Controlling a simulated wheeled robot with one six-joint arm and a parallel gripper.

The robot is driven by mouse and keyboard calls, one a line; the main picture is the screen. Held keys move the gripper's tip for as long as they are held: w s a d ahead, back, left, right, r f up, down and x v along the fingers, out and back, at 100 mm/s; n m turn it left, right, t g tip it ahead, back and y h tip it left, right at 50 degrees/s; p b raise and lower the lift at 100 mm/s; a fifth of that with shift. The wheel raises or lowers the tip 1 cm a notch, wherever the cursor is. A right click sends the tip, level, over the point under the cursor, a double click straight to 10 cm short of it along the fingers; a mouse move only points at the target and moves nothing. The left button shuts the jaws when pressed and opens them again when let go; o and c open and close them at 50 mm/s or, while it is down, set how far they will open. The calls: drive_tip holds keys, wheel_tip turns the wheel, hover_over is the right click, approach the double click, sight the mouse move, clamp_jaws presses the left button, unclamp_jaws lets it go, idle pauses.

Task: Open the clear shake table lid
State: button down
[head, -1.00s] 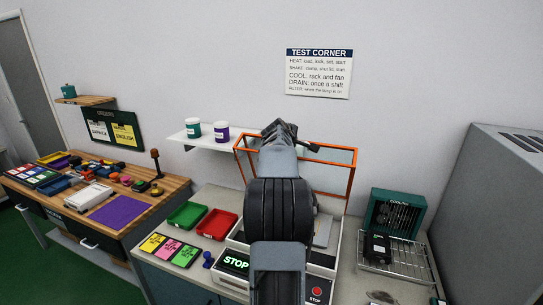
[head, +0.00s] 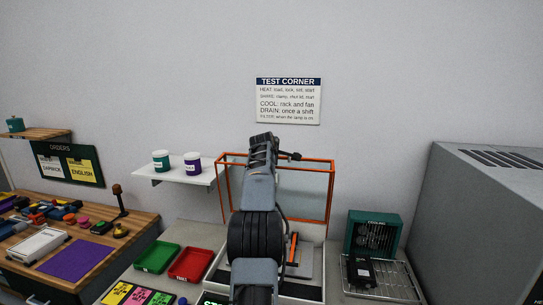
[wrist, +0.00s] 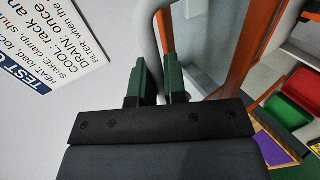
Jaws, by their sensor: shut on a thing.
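The shake table's clear lid, with its orange frame (head: 325,160), stands raised, close to upright, at the back of the shake table (head: 311,290). The wall shows through its panel. My gripper (wrist: 165,85) is shut on the lid's pale grey handle (wrist: 149,35), which passes between the green finger pads. In the head view my gripper (head: 262,141) is at the top edge of the lid, and my arm hides part of the lid and table. The orange frame also shows to the right in the wrist view (wrist: 252,62).
A white shelf (head: 178,176) with two cups is left of the lid. Green (head: 157,258) and red (head: 190,265) trays lie left of the table. A cooling fan (head: 373,235) and wire rack (head: 397,282) stand right, beside a large grey cabinet (head: 485,220).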

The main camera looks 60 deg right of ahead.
drive_tip(key=c, duration=1.2)
unclamp_jaws()
drive_tip(key=shift+s+a+r+b, duration=0.1)
drive_tip(key=shift+s+a+b, duration=0.05)
drive_tip(key=shift+a+b, duration=0.35)
drive_tip(key=b+v, duration=0.4)
drive_tip(key=v, duration=0.9)
drive_tip(key=shift+r, duration=0.2)
drive_tip(key=shift+d, duration=0.15)
